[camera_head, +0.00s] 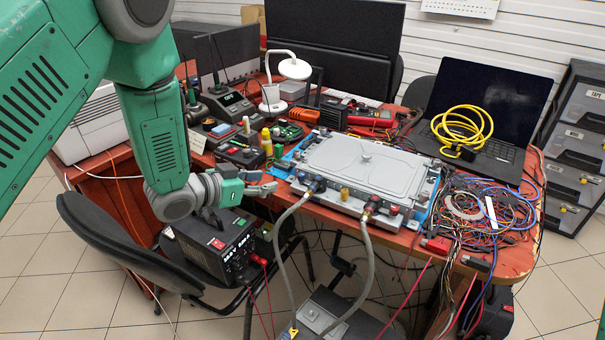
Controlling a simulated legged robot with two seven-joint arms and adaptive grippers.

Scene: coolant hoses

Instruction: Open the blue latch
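The grey coolant unit (362,168) lies on a blue mat on the red table. Two grey hoses join its front edge. At the left hose's connector (315,185) there is a small dark-blue part, which looks like the blue latch; it is too small to tell its position. My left gripper (266,182) comes in from the left, just left of the unit's front left corner. Its fingers are apart and empty, pointing right toward the connector, with a gap between them and it.
The hoses hang past the table's front edge to a dark box (335,318) below. A black chair (120,235) and a black power supply (215,240) are under my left arm. Tangled wires (490,210) and a laptop (490,110) crowd the right side.

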